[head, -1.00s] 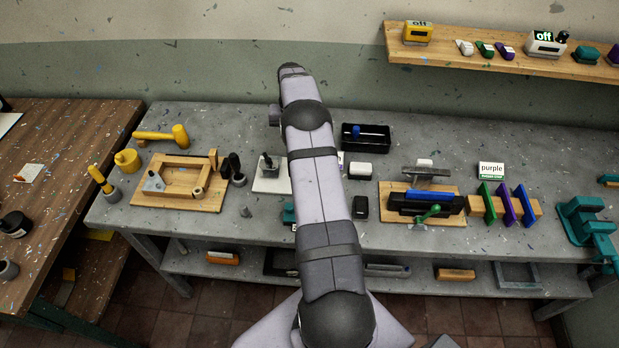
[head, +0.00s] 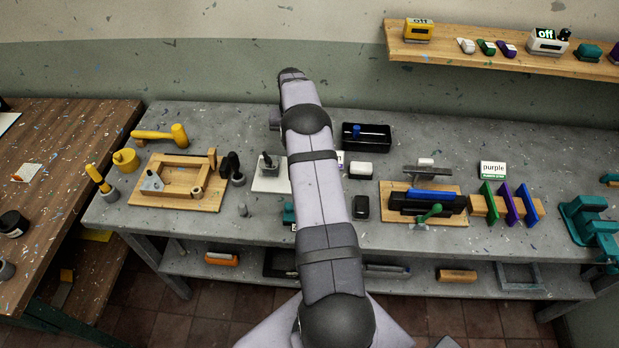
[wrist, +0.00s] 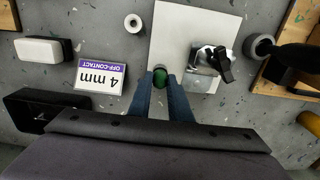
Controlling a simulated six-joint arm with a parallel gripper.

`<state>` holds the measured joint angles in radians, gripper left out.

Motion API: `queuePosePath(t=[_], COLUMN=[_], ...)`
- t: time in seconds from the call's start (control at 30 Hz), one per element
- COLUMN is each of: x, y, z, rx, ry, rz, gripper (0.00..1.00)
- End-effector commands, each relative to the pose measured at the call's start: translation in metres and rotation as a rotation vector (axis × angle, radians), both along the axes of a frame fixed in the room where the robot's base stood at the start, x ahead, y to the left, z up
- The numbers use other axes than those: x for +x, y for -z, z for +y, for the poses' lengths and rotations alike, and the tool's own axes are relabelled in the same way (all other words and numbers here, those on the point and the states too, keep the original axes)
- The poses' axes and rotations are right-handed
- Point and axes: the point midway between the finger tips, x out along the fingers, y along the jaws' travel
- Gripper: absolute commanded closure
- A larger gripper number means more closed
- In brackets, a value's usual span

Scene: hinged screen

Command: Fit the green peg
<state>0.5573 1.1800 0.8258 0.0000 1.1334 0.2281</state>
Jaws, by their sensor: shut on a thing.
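In the wrist view, my gripper (wrist: 160,88) is shut on the green peg (wrist: 160,75), whose rounded dark green end shows between the blue-grey fingertips. The peg is over the near edge of a white plate (wrist: 178,32); I cannot tell whether it touches the plate. A metal fitting with a black knob (wrist: 222,66) sits on the plate, right of the peg. In the head view the plate (head: 262,184) is partly hidden by my arm, and my gripper and the peg are hidden.
A card reading "4 mm off-contact" (wrist: 98,76), a white block (wrist: 42,50) and a black tray (wrist: 40,108) lie left of my gripper. A small white ring (wrist: 128,23) is beyond it.

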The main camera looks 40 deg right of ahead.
Motion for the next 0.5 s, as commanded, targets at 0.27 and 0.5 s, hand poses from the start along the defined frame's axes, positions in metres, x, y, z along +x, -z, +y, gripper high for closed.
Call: queuePosePath(t=[0.27, 0.5], x=[-0.0008, -0.0007], y=[0.0017, 0.0014], z=[0.0005, 0.0004], rx=[0.001, 0.001], ry=[0.000, 0.000], rz=[0.003, 0.003], gripper=[1.00, 0.60])
